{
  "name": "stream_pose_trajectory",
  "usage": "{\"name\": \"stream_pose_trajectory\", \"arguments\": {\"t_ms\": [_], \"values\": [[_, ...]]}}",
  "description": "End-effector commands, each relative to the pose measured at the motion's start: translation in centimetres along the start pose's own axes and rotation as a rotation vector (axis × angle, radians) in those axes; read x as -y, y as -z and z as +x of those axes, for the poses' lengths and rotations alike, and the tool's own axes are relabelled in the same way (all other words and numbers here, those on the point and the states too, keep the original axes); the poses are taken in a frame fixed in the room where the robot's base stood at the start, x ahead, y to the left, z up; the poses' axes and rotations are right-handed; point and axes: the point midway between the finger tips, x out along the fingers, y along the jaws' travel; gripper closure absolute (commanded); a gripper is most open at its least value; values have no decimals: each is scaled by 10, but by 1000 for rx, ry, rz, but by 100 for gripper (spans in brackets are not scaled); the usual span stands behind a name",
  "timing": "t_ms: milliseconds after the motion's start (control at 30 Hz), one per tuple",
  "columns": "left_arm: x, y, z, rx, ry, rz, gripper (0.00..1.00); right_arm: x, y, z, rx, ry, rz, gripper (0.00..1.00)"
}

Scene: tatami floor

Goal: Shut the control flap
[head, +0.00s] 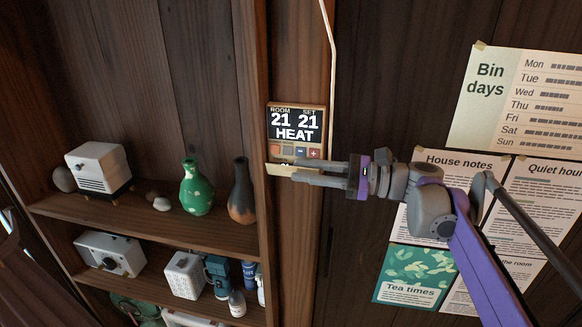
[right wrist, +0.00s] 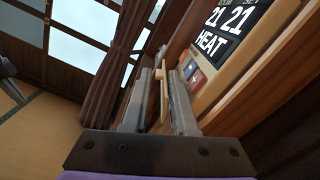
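The wall control unit (head: 297,124) has a wooden frame and a dark display reading 21, 21 and HEAT. It also shows in the right wrist view (right wrist: 222,40). Small buttons, one red with a plus, show below the display. The flap (head: 277,168) is a thin pale strip at the unit's lower edge, standing out from it and open. In the right wrist view the flap (right wrist: 163,88) is edge-on between my fingers. My right gripper (head: 295,171) is open, its fingers either side of the flap with a gap visible; contact is unclear.
A shelf unit (head: 150,222) stands left of the panel, with a green vase (head: 195,188), a dark vase (head: 241,191) and a white box device (head: 98,168). A white cable (head: 331,60) runs down beside the unit. Paper notices (head: 515,95) cover the wall at right.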

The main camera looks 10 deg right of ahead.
Motion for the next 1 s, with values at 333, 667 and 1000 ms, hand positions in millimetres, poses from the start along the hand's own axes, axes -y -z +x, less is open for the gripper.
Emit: {"name": "stream_pose_trajectory", "arguments": {"t_ms": [333,667,1000], "values": [[0,4,-4,-3,0,0,100,0,0,33,-1,-1,-1,74],[0,4,-4,-3,0,0,100,0,0,34,-1,0,-1,88],[0,4,-4,-3,0,0,100,0,0,34,-1,0,4,100]]}}
